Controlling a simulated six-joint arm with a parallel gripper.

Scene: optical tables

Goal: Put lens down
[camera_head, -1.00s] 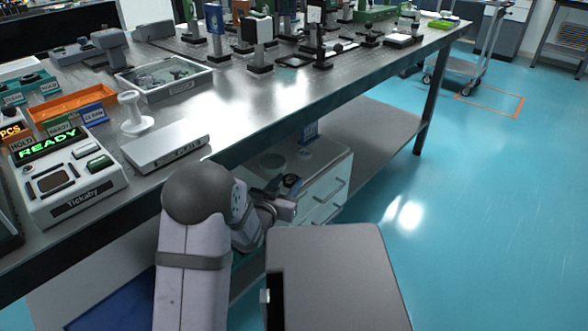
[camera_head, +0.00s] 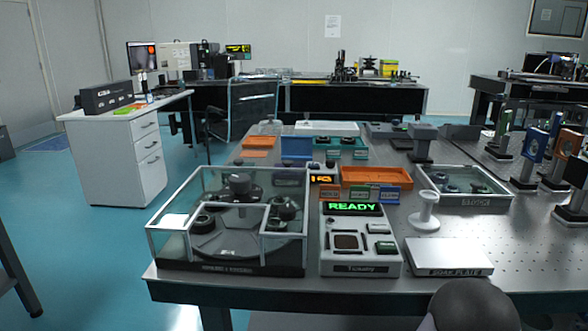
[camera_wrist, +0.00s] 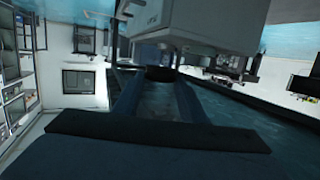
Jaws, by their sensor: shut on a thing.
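In the wrist view my gripper (camera_wrist: 160,84) is shut on a small dark round piece, which looks like the lens (camera_wrist: 160,73). Its rim shows at the far end of the fingers, and the rest is hidden by them. The head view does not show my gripper or the lens; only my dark rounded arm joint shows at its lower right edge. The gripper appears to be in the air, with a pale box-like cabinet (camera_wrist: 185,25) beyond it. I cannot tell how far it is from any surface.
On the bench are a glass-walled case (camera_head: 230,255), a device reading READY (camera_head: 361,262), a flat white plate (camera_head: 448,257), a white spool-shaped stand (camera_head: 424,212), an orange tray (camera_head: 375,178) and a stock tray (camera_head: 463,199). Open floor lies left, before a white drawer unit (camera_head: 115,165).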

